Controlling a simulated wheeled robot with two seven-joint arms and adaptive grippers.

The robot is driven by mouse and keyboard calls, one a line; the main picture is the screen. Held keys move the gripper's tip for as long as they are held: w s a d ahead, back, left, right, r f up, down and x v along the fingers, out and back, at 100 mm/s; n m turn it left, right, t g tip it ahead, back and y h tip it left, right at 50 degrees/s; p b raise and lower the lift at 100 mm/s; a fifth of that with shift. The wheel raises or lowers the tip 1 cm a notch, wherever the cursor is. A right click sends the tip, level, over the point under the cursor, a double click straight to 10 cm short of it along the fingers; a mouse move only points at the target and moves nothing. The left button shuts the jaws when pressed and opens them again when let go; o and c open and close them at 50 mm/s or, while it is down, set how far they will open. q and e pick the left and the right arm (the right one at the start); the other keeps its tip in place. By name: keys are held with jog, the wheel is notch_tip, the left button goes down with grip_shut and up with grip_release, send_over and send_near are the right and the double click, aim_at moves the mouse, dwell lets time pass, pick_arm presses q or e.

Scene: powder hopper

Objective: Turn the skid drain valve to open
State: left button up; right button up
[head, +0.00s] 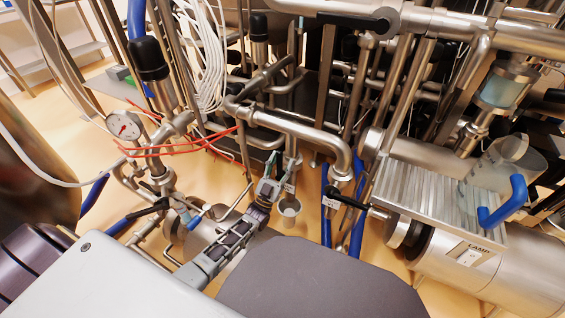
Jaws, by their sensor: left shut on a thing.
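My left gripper (277,174) reaches up from the bottom of the head view to a slim steel drain pipe (292,148) below the large bent pipe. The gripper is shut on what looks like the handle of the drain valve at this pipe. The fingers cover most of the handle, so its angle is hard to tell. A small light cup or pipe end (289,207) shows just below the valve. My right gripper is not in view.
A large bent steel pipe (310,131) runs just above the gripper. Blue-handled levers (326,205) and a black lever (345,201) are close on the right. A ribbed steel cover (425,200) stands further right. A pressure gauge (124,126) and red wires (185,150) are on the left.

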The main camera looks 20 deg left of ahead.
pick_arm(q)
notch_tip(320, 180, up, 10)
dwell(0.9)
dwell(1.8)
